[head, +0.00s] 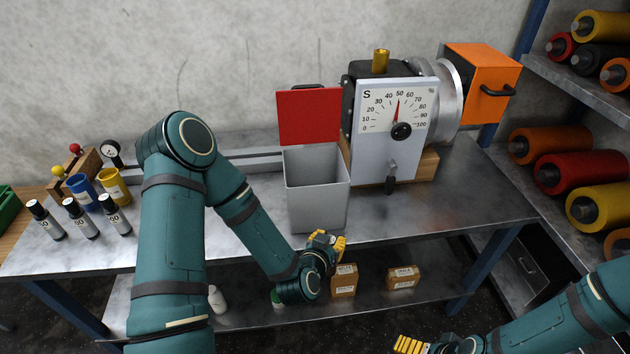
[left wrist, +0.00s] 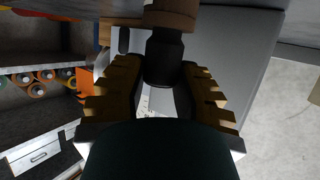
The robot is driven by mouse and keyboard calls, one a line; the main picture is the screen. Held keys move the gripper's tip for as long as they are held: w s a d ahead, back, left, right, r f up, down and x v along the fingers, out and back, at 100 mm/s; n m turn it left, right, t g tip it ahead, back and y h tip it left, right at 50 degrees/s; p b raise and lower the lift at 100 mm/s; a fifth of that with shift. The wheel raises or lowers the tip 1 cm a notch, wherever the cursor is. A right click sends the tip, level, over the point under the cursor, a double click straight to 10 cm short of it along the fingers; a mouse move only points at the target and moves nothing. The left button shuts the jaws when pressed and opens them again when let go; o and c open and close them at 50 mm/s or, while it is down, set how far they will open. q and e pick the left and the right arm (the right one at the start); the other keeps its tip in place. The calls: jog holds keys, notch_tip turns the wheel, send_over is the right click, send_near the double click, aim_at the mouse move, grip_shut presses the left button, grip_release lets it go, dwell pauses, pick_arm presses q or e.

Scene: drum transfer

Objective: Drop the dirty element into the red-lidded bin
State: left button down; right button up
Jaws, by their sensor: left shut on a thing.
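The grey bin (head: 317,200) stands on the metal bench with its red lid (head: 309,117) raised at the back and its top open. My left gripper (head: 327,240) is low in front of the bin's lower right side, near the bench's front edge. In the left wrist view it (left wrist: 160,88) is shut on a dark element (left wrist: 163,60) with a brown part beyond it; I take this as the dirty element. In the head view the element is hidden or too small to tell. My right gripper (head: 410,345) is at the bottom edge, its jaws unclear.
A dial machine (head: 393,125) with an orange drum housing (head: 482,82) stands right of the bin. Small bottles (head: 80,217) and two cups (head: 114,186) are at the left. Brown boxes (head: 402,277) lie on the lower shelf. A rack of coloured rolls (head: 580,172) is at the right.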

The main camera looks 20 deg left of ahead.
pick_arm(q)
notch_tip(320, 180, up, 11)
jog(key=p, duration=0.9)
jog(key=shift+d+r+p, duration=0.15)
jog(key=shift+p, duration=0.15)
pick_arm(e)
notch_tip(320, 180, up, 12)
jog(key=w, duration=0.1)
jog(key=shift+d, duration=0.3)
pick_arm(q)
jog(key=shift+w+r, duration=0.1)
pick_arm(e)
jog(key=shift+w+f, duration=0.1)
